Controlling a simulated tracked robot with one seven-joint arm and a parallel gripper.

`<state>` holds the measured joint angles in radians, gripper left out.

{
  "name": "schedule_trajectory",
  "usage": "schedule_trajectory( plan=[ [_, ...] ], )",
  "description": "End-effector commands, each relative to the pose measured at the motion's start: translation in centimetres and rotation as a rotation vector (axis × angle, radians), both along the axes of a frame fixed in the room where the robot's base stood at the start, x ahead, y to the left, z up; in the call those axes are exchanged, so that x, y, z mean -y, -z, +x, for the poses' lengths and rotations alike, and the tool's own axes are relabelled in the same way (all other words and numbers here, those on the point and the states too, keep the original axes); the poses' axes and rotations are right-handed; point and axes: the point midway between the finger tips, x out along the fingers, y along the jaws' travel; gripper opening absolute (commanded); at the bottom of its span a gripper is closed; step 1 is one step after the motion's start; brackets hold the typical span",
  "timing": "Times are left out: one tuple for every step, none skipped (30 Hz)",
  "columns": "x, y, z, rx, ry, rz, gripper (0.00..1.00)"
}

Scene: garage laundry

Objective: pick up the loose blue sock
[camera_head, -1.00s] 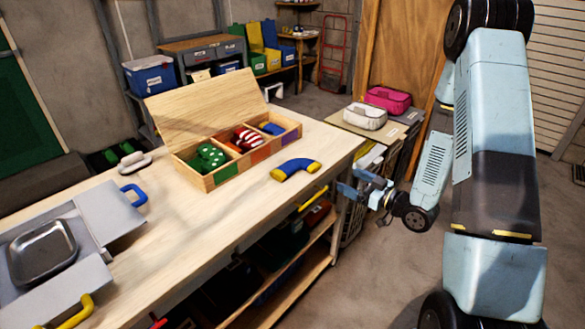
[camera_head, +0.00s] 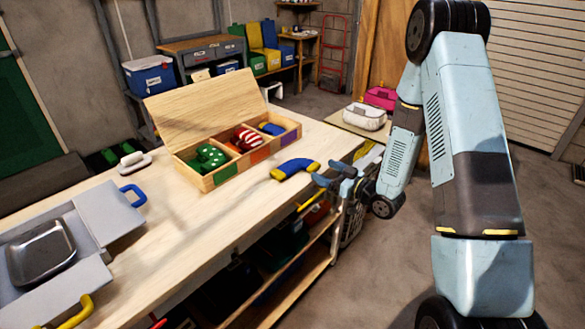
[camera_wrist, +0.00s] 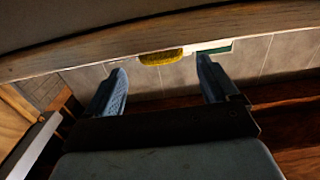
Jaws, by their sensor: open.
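The loose blue sock (camera_head: 295,169), with yellow ends, lies bent on the workbench near its right front edge. My gripper (camera_head: 326,174) is open and empty, just right of the sock at the bench edge and apart from it. In the wrist view both fingers of my gripper (camera_wrist: 160,72) are spread with nothing between them. A yellow piece (camera_wrist: 161,57) shows beyond them under a wooden edge; I cannot tell whether it is part of the sock.
An open-lidded wooden box (camera_head: 228,171) holds green, red-striped and blue socks in compartments behind the loose sock. A grey case with a metal tray (camera_head: 41,253) is at left. A yellow handle (camera_head: 309,199) sticks out below the bench edge. The bench's middle is clear.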

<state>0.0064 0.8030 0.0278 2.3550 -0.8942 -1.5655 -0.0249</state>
Motion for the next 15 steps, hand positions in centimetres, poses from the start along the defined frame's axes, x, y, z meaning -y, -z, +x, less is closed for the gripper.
schedule_trajectory(
  plan=[
    [-0.5, 0.2, 0.2, 0.0, -0.003, 0.0, 0.87],
    [-0.9, 0.2, 0.4, 0.0, -0.004, 0.0, 0.87],
    [-1.3, 0.4, 0.7, 0.001, -0.005, -0.001, 0.87],
    [-1.6, 0.5, 1.0, 0.001, -0.004, -0.001, 0.87],
    [-2.0, 0.6, 1.2, 0.001, -0.004, -0.001, 0.87],
    [-2.5, 0.6, 1.6, 0.002, -0.005, -0.001, 0.87],
    [-2.7, 0.5, 1.9, 0.002, -0.004, 0.0, 0.87],
    [-3.0, 0.5, 2.1, 0.001, -0.003, 0.0, 0.87],
    [-3.3, 0.5, 2.3, 0.001, -0.003, 0.0, 0.87],
    [-3.5, 0.5, 2.4, 0.001, -0.003, 0.0, 0.87],
    [-3.6, 0.5, 2.5, 0.001, -0.003, -0.001, 0.87],
    [-3.6, 0.5, 2.6, 0.0, -0.003, 0.0, 0.87],
    [-3.6, 0.5, 2.6, 0.0, -0.002, 0.0, 0.87],
    [-3.6, 0.5, 2.6, 0.0, -0.002, 0.0, 0.87],
    [-3.6, 0.5, 2.6, 0.0, -0.002, 0.0, 0.87]
  ],
)
